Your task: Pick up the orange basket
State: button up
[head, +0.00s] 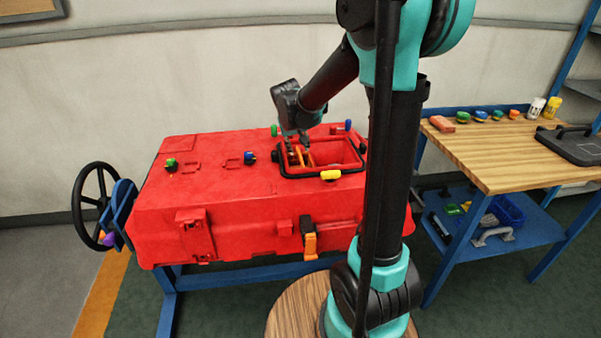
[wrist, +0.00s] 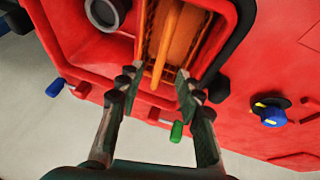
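The orange basket (head: 308,155) sits inside the open hatch (head: 320,176) in the top of the red tank (head: 240,200). In the wrist view the basket (wrist: 188,38) has mesh sides and a bar-like handle (wrist: 165,45) across its middle. My gripper (head: 296,140) reaches down to the hatch from above and behind. In the wrist view my gripper (wrist: 158,82) is open, with one finger on each side of the handle's near end. The fingers look apart from the handle. The basket's bottom is mostly hidden.
Green (head: 170,164) and blue (head: 250,157) knobs stand on the tank top. A handwheel (head: 97,205) is at the left. A wooden workbench (head: 500,160) stands at the right, with small items along its back.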

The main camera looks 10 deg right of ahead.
aim_at(300, 157)
jog(key=shift+x, duration=3.6)
jog(key=shift+f, duration=0.15)
jog(key=shift+f, duration=0.25)
grip_shut()
